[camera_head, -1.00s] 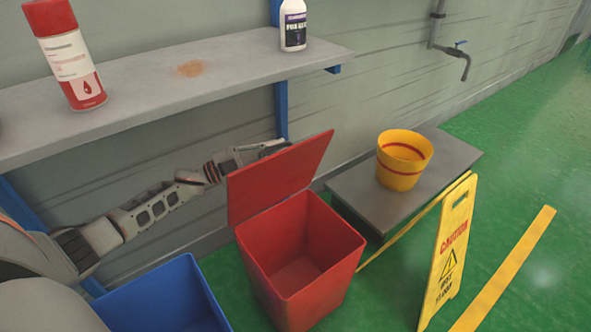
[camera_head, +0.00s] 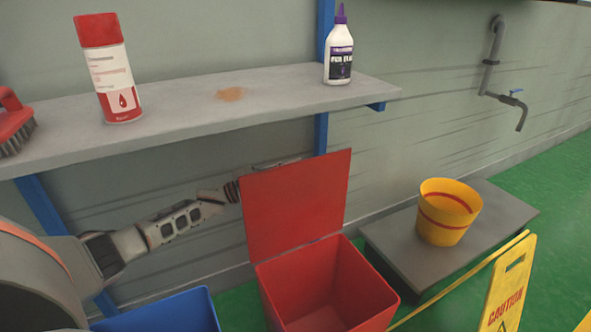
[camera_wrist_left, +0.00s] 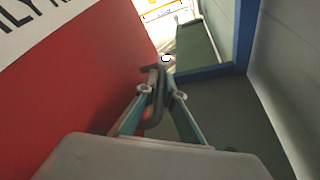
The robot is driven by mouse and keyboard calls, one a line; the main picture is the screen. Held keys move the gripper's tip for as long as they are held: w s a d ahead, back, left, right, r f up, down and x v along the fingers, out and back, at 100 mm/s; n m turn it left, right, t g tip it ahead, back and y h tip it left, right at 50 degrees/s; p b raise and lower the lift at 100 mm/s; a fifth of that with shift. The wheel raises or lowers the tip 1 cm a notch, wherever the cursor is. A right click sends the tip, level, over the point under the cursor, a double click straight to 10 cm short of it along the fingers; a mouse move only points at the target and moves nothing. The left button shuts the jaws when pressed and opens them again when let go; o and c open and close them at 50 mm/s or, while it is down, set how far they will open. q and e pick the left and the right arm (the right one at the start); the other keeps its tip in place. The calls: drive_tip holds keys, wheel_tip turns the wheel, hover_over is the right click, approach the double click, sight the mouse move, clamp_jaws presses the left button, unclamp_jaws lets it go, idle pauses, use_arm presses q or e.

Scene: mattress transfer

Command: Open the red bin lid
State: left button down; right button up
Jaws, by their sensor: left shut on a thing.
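The red bin (camera_head: 325,290) stands on the floor at bottom centre in the head view, with its inside visible and empty. Its red lid (camera_head: 295,205) stands raised, roughly upright, at the bin's back edge. My left gripper (camera_head: 278,163) is at the lid's back left, mostly hidden behind it. In the left wrist view the lid (camera_wrist_left: 85,80) fills the left side, with part of a white label. There my left gripper (camera_wrist_left: 160,88) is shut on a dark curved piece beside the lid, seemingly its handle. My right gripper is out of view.
A blue bin (camera_head: 165,314) stands left of the red one. A grey shelf (camera_head: 180,110) above holds a red spray can (camera_head: 109,70), a white bottle (camera_head: 340,55) and a brush (camera_head: 13,122). A yellow bucket (camera_head: 447,212) is on a low grey platform (camera_head: 395,250); a caution sign (camera_head: 508,285) stands right.

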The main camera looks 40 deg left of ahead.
use_arm(q)
drive_tip(key=c, duration=2.4)
unclamp_jaws()
drive_tip(key=shift+c, duration=0.2)
drive_tip(key=v, duration=1.2)
drive_tip(key=shift+r, duration=0.1)
